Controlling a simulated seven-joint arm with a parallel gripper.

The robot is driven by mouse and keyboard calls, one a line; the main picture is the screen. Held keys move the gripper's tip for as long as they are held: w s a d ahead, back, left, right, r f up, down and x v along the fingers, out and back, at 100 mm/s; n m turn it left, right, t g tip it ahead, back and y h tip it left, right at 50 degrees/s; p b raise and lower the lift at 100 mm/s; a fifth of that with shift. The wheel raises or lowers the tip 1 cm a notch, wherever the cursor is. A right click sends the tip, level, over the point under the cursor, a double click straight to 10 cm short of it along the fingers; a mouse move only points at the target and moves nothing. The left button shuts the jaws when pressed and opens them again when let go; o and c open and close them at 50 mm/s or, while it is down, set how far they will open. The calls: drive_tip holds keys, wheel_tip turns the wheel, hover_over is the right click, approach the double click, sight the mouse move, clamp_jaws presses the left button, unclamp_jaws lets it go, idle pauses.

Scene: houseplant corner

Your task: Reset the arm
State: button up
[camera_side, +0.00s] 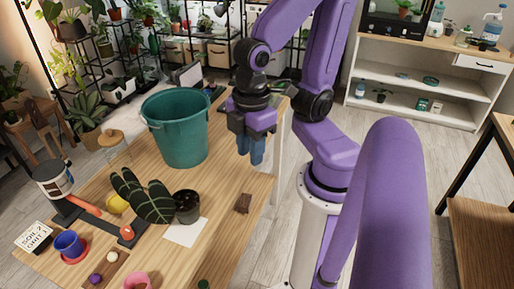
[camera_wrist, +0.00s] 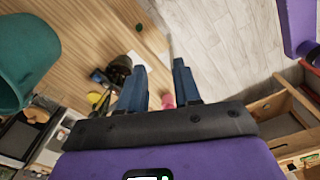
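My gripper (camera_side: 250,158) hangs with its blue fingers pointing down, above the right side of the wooden table (camera_side: 225,185), to the right of the teal bucket (camera_side: 180,140). In the wrist view my gripper (camera_wrist: 158,66) has its two fingers apart, with nothing between them. The teal bucket also shows at the left edge of the wrist view (camera_wrist: 22,60). The fingers are clear of the bucket and of the other things on the table.
A white shelf (camera_side: 425,85) stands behind. Bare table lies below my gripper.

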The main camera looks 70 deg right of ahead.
drive_tip(key=shift+s+d+f, duration=0.1)
drive_tip(key=shift+s+d, duration=0.1)
drive_tip(key=shift+s, duration=0.5)
